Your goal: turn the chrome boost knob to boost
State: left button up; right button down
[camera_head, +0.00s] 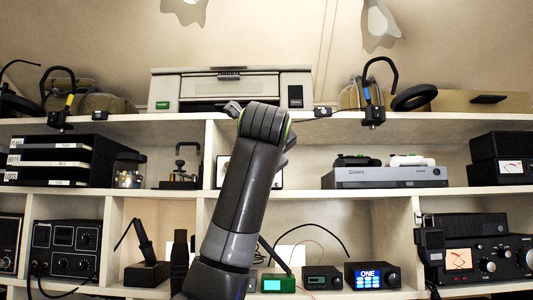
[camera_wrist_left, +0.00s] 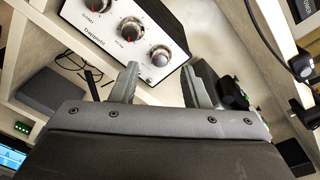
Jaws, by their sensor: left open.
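A box with a white face and black sides (camera_wrist_left: 140,40) carries a row of three chrome knobs with red marks in the left wrist view: an upper-left knob (camera_wrist_left: 97,5), a middle knob (camera_wrist_left: 131,28) and a lower-right knob (camera_wrist_left: 160,55). Their labels are too small to read surely, so I cannot tell which is boost. My left gripper (camera_wrist_left: 160,84) is open and empty, its fingertips apart below the lower-right knob in the picture. In the head view my arm hides most of a white-faced unit (camera_head: 278,171) in the middle cubby, and my left gripper's fingers are hidden.
White shelf boards and dividers (camera_head: 210,150) frame the cubby closely. A blue-screen radio (camera_head: 372,275) and a green device (camera_head: 279,284) stand below.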

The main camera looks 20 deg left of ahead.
pick_arm(q)
jog(key=b+v, duration=0.5)
jog(key=v, duration=0.9)
